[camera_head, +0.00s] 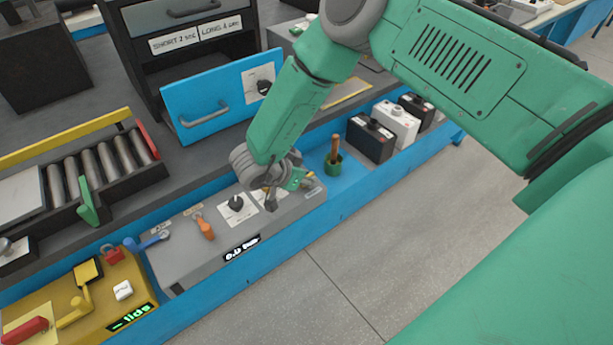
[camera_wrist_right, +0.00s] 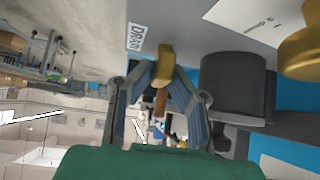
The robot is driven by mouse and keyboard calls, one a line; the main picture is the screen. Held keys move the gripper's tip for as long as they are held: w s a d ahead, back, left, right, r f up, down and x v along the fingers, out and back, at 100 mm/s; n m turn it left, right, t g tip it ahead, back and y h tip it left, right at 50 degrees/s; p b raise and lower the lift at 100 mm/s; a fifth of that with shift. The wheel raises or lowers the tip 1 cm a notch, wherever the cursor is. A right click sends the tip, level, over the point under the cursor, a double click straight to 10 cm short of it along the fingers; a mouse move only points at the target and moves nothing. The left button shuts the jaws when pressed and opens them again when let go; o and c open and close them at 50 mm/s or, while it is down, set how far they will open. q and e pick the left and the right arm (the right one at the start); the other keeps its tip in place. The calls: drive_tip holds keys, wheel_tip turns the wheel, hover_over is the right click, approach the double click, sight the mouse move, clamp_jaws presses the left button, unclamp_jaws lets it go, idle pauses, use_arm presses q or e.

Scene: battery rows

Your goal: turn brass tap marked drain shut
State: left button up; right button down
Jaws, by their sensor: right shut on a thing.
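The brass tap handle (camera_wrist_right: 165,66) shows in the right wrist view, between the fingertips of my right gripper (camera_wrist_right: 163,80). The gripper is shut on it. A white label reading DRAIN (camera_wrist_right: 135,37) is on the grey panel beside it. In the head view, my right gripper (camera_head: 286,187) is low over the right part of the grey panel box (camera_head: 190,265). There the gripper covers most of the tap, and I cannot tell how far it is turned. My left gripper is not in view.
On the panel, left of the gripper, are a black knob (camera_head: 236,203), an orange lever (camera_head: 205,229) and a blue lever (camera_head: 150,243). A blue drawer (camera_head: 222,95) hangs open behind.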

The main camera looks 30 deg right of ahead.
drive_tip(key=shift+w, duration=0.1)
drive_tip(key=c, duration=1.6)
unclamp_jaws()
drive_tip(key=shift+o, duration=0.2)
